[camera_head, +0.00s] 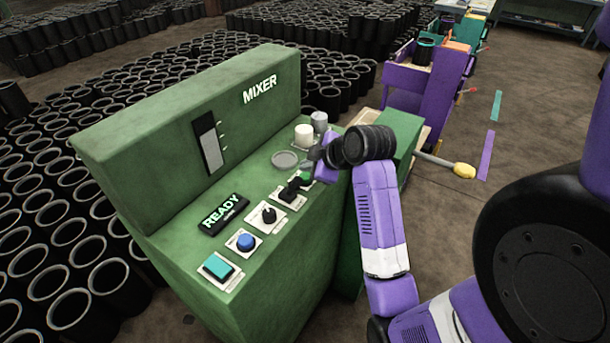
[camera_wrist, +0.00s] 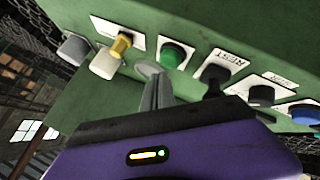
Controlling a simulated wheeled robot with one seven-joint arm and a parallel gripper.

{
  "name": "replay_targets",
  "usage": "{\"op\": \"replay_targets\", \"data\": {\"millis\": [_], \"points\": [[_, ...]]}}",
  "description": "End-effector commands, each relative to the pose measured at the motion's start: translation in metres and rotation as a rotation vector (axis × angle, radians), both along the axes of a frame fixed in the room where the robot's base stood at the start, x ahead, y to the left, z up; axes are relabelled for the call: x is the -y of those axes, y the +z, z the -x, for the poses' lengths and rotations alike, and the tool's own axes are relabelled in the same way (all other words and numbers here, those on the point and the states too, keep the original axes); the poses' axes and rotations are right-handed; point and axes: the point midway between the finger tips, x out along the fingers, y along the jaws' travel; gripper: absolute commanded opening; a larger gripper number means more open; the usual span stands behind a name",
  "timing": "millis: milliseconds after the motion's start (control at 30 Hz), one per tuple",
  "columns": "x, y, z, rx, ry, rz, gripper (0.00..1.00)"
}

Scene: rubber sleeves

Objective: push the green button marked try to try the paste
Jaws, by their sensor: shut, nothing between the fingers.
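The green button (camera_head: 305,176) sits on the sloping top of the green mixer console, partly hidden by my gripper in the head view. In the wrist view the round green button (camera_wrist: 173,55) shows clearly on a white plate; I cannot read a "try" marking. My gripper (camera_head: 314,154) is over the console's far right end, beside the button. In the wrist view its grey fingers (camera_wrist: 154,84) are together and empty, with their tips just below and left of the button. I cannot tell whether they touch the console.
Beside the button are a yellow knob (camera_wrist: 121,45) and a black switch (camera_wrist: 214,75) labelled REST. A blue button (camera_head: 246,242) and teal button (camera_head: 218,267) lie nearer. A white cylinder (camera_head: 303,135) and grey disc (camera_head: 284,159) stand close by. A display (camera_head: 223,214) reads READY.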

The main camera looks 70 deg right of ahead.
Motion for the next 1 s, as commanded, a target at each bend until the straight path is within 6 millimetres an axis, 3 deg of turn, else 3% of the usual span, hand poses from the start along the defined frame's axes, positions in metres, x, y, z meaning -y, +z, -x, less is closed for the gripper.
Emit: {"op": "replay_targets", "data": {"millis": [1000], "points": [[-0.0001,-0.0095,0.0,0.0,0.0,0.0,0.0]]}}
